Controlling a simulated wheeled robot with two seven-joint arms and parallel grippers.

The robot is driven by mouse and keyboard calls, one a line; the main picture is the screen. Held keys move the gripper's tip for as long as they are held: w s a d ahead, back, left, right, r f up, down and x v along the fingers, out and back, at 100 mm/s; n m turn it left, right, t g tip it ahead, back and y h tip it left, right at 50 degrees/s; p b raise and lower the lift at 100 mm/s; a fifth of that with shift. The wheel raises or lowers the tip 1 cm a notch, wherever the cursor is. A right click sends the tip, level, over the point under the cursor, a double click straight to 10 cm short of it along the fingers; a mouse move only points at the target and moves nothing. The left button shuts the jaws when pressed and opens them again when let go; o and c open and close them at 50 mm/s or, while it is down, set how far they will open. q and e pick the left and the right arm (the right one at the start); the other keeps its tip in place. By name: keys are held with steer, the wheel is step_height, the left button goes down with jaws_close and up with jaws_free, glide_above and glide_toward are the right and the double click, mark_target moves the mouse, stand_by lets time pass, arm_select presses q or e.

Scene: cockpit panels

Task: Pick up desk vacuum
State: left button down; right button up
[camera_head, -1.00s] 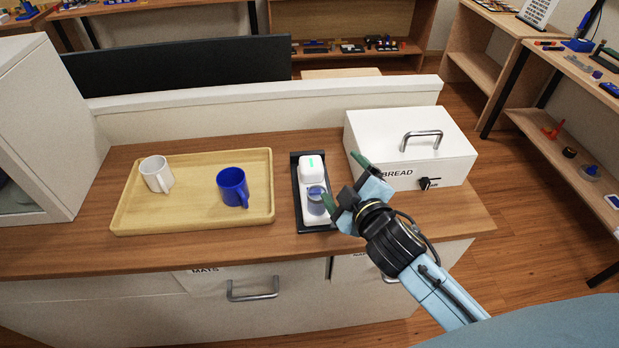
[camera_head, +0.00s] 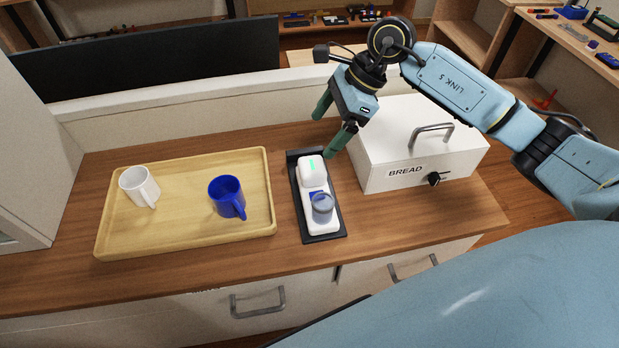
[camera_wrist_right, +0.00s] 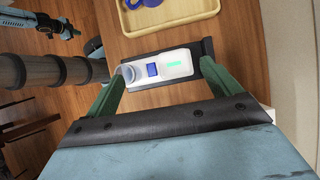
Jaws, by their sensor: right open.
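The desk vacuum (camera_head: 315,172) is white with a green light, a blue patch and a clear, bluish cup at its near end. It lies lengthwise on a black tray (camera_head: 326,238) on the counter. My right gripper (camera_head: 326,129) is above the counter near the vacuum's far end, with its green fingers apart and nothing between them. In the right wrist view, the vacuum (camera_wrist_right: 178,64) shows beyond and between the open fingertips (camera_wrist_right: 164,73), apart from the palm.
A wooden tray (camera_head: 108,246) with a white mug (camera_head: 138,185) and a blue mug (camera_head: 226,195) is left of the vacuum. A white bread box (camera_head: 385,150) stands close on its right. A low white ledge (camera_head: 180,115) runs behind the counter.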

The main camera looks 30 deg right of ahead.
steer(key=d+h, duration=0.1)
steer(key=d, duration=0.1)
glide_above(314, 165)
steer(key=s+d, duration=0.1)
steer(key=d, duration=0.1)
steer(key=shift+h, duration=0.3)
step_height(314, 165, down, 7)
steer(key=shift+r, duration=0.1)
steer(key=shift+p+x, duration=0.65)
steer(key=shift+x, duration=2.4)
steer(key=shift+w+d, duration=0.15)
steer(key=shift+d, duration=0.1)
steer(key=shift+c, duration=0.3)
steer(key=shift+r, duration=0.1)
steer(key=c, duration=1.6)
